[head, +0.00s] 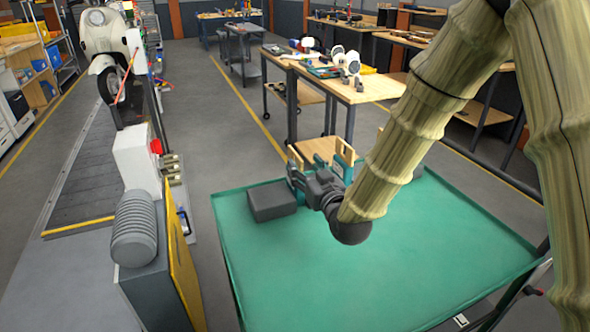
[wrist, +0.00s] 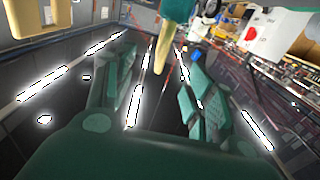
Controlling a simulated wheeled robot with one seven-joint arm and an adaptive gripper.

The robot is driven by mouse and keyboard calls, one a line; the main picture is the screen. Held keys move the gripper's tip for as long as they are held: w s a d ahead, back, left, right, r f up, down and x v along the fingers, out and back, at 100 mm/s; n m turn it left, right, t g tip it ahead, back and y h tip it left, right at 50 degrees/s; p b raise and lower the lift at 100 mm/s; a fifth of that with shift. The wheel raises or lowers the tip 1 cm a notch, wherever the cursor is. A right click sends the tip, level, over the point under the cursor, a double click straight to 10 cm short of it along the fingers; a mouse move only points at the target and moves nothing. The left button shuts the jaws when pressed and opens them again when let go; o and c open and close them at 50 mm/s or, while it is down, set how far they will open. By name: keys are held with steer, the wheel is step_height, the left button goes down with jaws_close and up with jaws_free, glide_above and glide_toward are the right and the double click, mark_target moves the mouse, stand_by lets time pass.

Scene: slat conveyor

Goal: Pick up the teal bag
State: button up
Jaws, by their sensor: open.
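My gripper (head: 320,166) has a dark body and teal-green fingers. It is held above the far edge of the green table (head: 400,270), and its fingers point away from me. I cannot make out a teal bag for certain in either view. In the wrist view a teal-green object (wrist: 180,10) with a pale tapering part below it is cut off by the top edge; I cannot tell what it is.
A dark grey box (head: 271,201) sits on the table's far left, just left of my gripper. A wooden crate-like object (head: 322,150) is behind my gripper. A slat conveyor (head: 90,180) with a pale scooter (head: 102,38) runs at left. The table's front is clear.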

steer(key=f, duration=0.2)
steer(key=f+p, duration=0.1)
steer(key=f, duration=0.4)
steer(key=shift+w+f, duration=0.25)
steer(key=shift+f, duration=0.05)
steer(key=shift+p+x, duration=0.6)
steer(key=shift+x, duration=0.25)
steer(key=shift+p+x, duration=0.8)
steer(key=shift+x, duration=2.1)
jaws_close()
